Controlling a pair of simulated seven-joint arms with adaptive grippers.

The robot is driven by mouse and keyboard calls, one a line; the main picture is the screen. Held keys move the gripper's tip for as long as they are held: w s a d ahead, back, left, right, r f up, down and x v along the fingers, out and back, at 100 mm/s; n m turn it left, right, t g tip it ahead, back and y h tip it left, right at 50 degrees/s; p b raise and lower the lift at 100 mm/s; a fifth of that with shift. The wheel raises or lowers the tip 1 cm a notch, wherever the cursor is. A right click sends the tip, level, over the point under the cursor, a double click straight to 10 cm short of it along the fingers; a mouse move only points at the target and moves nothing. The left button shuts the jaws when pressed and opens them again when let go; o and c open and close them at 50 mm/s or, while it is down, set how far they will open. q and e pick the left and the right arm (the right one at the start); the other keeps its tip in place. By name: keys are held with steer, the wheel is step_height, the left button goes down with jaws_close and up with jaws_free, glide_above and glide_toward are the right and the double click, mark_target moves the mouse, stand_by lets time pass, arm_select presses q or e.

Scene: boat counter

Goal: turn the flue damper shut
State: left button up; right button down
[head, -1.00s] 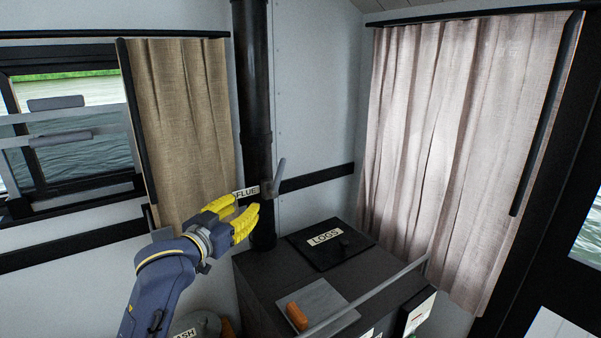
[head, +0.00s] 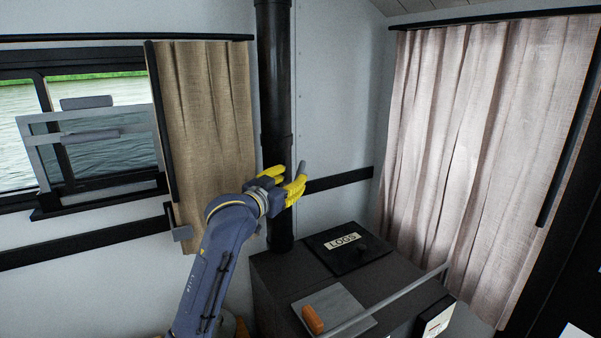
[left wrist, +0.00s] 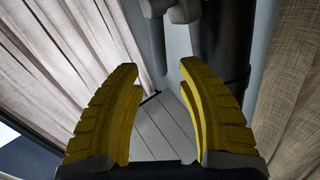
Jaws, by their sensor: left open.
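The flue (head: 275,75) is a black upright pipe in the middle of the head view; it also shows dark in the left wrist view (left wrist: 226,40). The flue damper's grey lever (head: 301,169) sticks up and tilts right just past my fingers; its lower part and pivot are hidden by the gripper. My left gripper (head: 291,181) is in front of the pipe, yellow fingers open. In the left wrist view the fingers (left wrist: 157,68) are spread with nothing between them, and grey damper parts (left wrist: 186,11) show at the top edge, beyond the fingertips. My right gripper is not in view.
Below stands the dark stove top with a LOGS lid (head: 345,245), a grey plate (head: 340,300) with an orange piece (head: 312,319), and a grey rail (head: 390,297) along its front. A tan curtain (head: 205,120) hangs left, a pale curtain (head: 460,150) right.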

mark_target(299, 173)
arm_select(q)
steer(key=shift+x, duration=3)
steer(key=shift+c, duration=0.6)
jaws_close()
